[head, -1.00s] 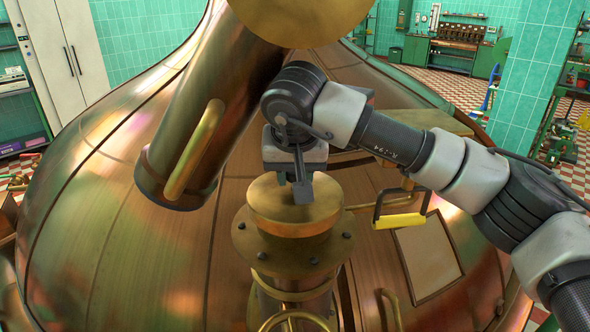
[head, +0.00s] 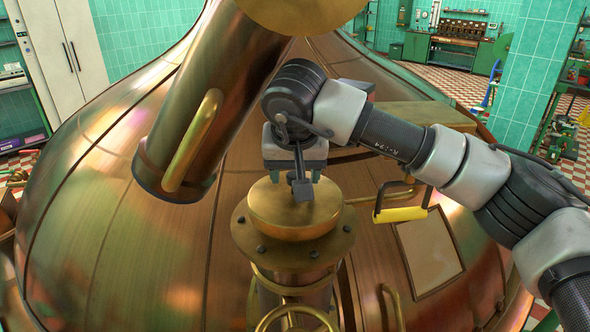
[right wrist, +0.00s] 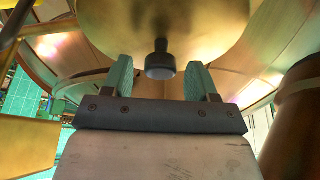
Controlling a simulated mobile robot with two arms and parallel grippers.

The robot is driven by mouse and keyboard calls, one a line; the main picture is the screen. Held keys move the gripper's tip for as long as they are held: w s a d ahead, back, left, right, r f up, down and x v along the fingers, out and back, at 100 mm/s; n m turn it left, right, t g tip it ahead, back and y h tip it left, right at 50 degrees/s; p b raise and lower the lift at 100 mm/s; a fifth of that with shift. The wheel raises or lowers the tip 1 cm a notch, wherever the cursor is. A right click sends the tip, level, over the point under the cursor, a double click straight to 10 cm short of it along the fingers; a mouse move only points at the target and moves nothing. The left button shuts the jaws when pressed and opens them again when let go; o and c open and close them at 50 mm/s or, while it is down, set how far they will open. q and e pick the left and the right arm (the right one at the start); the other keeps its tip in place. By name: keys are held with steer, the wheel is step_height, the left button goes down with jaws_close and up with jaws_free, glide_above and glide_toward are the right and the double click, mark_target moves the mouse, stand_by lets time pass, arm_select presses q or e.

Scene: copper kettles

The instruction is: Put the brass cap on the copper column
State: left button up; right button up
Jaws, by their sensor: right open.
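The brass cap (head: 278,221), a thick round disc, sits level on top of the copper column (head: 294,294), over its bolted flange (head: 263,257). My right gripper (head: 295,179) is above the cap's middle, pointing down, open. In the right wrist view, the cap (right wrist: 160,20) fills the top. Its short dark knob (right wrist: 160,62) stands between the spread green fingers, with a gap on each side. In the head view the knob is hidden by my gripper. The cap's underside and its seat are hidden. My left gripper is not in view.
A large copper kettle (head: 110,220) surrounds the column. A thick copper pipe (head: 175,160) with a brass handle slants close at the left. A hatch with a yellow-gripped handle (head: 402,214) lies to the right, under my right arm.

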steer(key=shift+r+p, duration=0.3)
steer(key=shift+r, duration=0.35)
steer(key=shift+s+r+b, duration=0.3)
steer(key=shift+b, duration=0.75)
steer(key=s+b, duration=0.5)
steer(key=s, duration=0.7)
steer(key=shift+r+b, duration=0.2)
steer(key=shift+b, duration=0.15)
